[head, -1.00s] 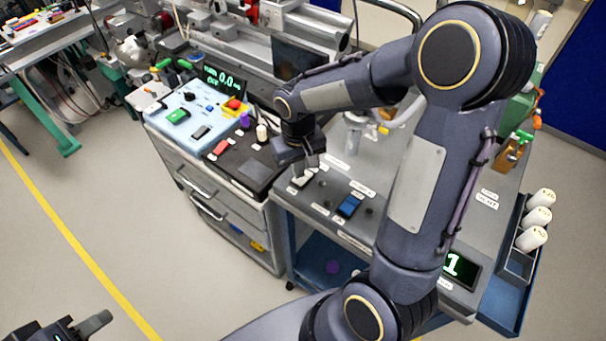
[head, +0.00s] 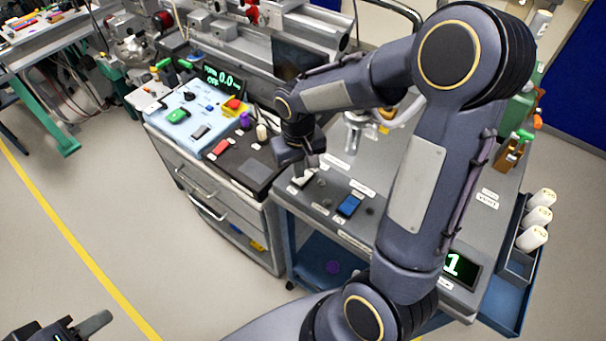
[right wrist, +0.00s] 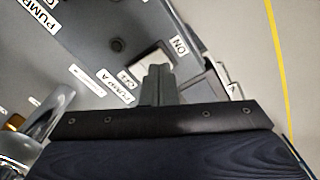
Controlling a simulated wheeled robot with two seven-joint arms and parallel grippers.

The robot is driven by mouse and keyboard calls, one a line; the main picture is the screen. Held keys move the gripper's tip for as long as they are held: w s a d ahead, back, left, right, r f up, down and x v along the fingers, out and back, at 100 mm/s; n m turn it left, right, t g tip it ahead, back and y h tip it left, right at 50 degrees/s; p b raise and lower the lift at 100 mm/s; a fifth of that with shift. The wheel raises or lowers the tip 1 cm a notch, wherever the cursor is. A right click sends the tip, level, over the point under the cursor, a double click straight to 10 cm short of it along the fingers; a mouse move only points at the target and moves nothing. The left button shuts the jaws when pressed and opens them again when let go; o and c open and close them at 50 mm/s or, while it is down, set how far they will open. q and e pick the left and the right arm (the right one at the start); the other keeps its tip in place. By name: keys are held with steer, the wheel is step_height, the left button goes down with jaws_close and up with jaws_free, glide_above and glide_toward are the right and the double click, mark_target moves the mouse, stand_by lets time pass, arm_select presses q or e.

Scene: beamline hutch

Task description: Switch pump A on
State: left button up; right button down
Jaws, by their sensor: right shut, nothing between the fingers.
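The pump A switch (right wrist: 152,62) is a pale rocker in a dark frame on the grey cart top, with an "ON" label (right wrist: 180,45) at one end and an "OFF" label (right wrist: 128,80) at the other. In the head view the switch (head: 301,180) shows just below my right gripper (head: 309,168). In the right wrist view my right gripper (right wrist: 158,80) is shut and empty, with its fingertips over the rocker and hiding part of it. I cannot tell whether they touch it. My left gripper (head: 88,326) is at the bottom left, partly cut off, away from the cart.
A lit display (head: 462,268) shows "1" at the cart's right. A drawer cabinet (head: 215,195) with a control panel stands to the left. White bottles (head: 537,215) line the right side.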

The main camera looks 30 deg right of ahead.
mark_target(300, 181)
steer(key=shift+f+b, duration=0.65)
steer(key=shift+f, duration=0.2)
stand_by(0.3)
steer(key=shift+r+p, duration=2.8)
steer(key=shift+r, duration=0.8)
steer(key=s+a+r+t+y, duration=0.2)
steer(key=s+r, duration=0.2)
steer(key=s, duration=0.4)
steer(key=s+a+r+t+y, duration=0.1)
steer(key=s+a+r+t, duration=0.1)
steer(key=s+r, duration=0.3)
steer(key=s+t, duration=0.1)
steer(key=s, duration=0.3)
steer(key=shift+t+y, duration=0.3)
steer(key=shift+y, duration=0.1)
